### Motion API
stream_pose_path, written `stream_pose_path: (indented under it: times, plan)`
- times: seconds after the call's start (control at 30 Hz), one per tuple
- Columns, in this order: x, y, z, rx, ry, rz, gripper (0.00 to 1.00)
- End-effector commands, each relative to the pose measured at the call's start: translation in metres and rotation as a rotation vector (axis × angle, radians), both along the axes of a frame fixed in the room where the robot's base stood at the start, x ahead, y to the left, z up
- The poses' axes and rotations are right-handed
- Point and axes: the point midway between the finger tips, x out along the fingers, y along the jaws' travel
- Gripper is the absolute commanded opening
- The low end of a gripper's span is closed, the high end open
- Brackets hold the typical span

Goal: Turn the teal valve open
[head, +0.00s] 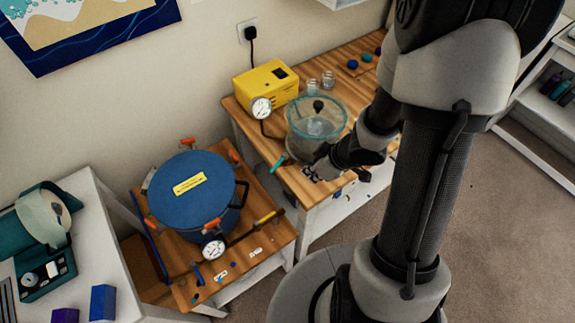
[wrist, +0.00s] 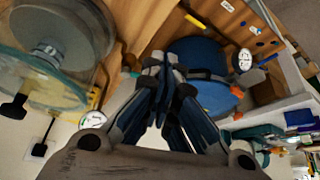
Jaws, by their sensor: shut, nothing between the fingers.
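The teal valve handle (head: 279,162) sticks out at the front left edge of the wooden bench, below the clear vacuum chamber (head: 316,122). My gripper (head: 311,168) is just right of the handle in the head view, partly hidden by my own wrist. In the wrist view my gripper (wrist: 158,62) is shut and empty, its fingertips together. A small teal patch (wrist: 131,74) shows just left of the fingertips there. I cannot tell whether the fingers touch the handle. The valve body is hidden.
A yellow pump (head: 266,84) and a gauge (head: 261,107) stand behind the valve. A blue pressure pot (head: 190,195) with orange clamps and a yellow lever (head: 266,217) stands on the lower left table. Small cups (head: 328,80) stand behind the chamber.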

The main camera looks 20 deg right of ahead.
Motion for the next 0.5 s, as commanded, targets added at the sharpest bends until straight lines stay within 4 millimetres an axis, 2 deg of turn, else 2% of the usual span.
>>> stream_pose_path:
  times: [0.17, 0.5]
  plan:
    - [0.005, 0.006, -0.021, 0.008, 0.001, 0.004, 0.00]
    - [0.031, 0.025, -0.086, 0.006, 0.001, 0.004, 0.00]
